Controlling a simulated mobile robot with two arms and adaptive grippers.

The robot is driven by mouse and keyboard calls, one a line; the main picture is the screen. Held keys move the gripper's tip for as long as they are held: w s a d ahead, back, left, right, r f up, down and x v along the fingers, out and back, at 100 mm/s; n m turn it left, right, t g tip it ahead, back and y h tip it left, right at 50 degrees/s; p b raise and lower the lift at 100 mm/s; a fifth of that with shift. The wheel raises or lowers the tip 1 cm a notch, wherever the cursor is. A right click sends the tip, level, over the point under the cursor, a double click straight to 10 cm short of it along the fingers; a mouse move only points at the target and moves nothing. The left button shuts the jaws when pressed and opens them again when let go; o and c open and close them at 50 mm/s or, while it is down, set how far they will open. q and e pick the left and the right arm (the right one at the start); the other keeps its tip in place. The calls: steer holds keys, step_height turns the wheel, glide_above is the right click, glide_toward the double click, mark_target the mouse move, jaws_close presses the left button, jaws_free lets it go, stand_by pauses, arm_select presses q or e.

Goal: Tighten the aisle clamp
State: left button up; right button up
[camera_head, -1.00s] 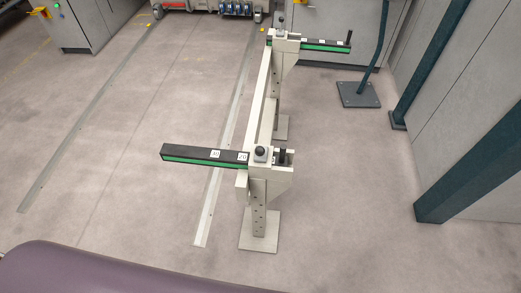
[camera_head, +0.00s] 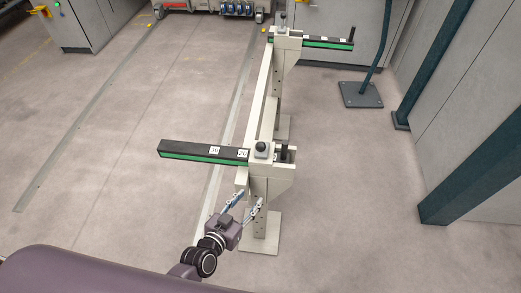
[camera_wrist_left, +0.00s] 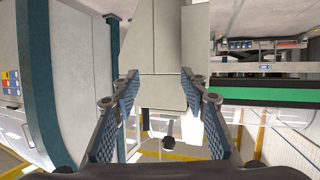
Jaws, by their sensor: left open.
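A cream stand has two posts. The near post (camera_head: 259,215) carries a black arm with a green strip (camera_head: 203,150) pointing left. On its top sit a round black knob (camera_head: 260,146) on a grey block and a short upright black handle (camera_head: 284,152). The far post has a similar top knob (camera_head: 282,22) and arm. I cannot tell which part is the aisle clamp. My left gripper (camera_head: 246,200) is open and empty, low beside the near post. In the left wrist view its fingers (camera_wrist_left: 160,90) frame the cream post head, with a dark knob (camera_wrist_left: 168,141) beyond.
A teal pole on a square base plate (camera_head: 361,94) stands at the back right. Grey panels with teal posts (camera_head: 470,168) line the right side. Grey cabinets (camera_head: 88,22) stand at the back left. The floor left of the stand is clear, crossed by flat metal strips.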

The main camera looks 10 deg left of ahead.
mark_target(258, 150)
arm_select(q)
steer(key=w+r+t, duration=0.1)
steer(key=r, duration=0.3)
steer(key=w+r+t, duration=0.2)
steer(key=r, duration=0.3)
steer(key=w+r+n+t, duration=0.1)
steer(key=r, duration=0.4)
steer(key=shift+w+d+b, duration=0.25)
steer(key=shift+b, duration=0.15)
steer(key=shift+w+r, duration=0.2)
steer(key=shift+w, duration=0.15)
steer(key=x, duration=0.7)
steer(key=shift+s, duration=0.1)
jaws_close()
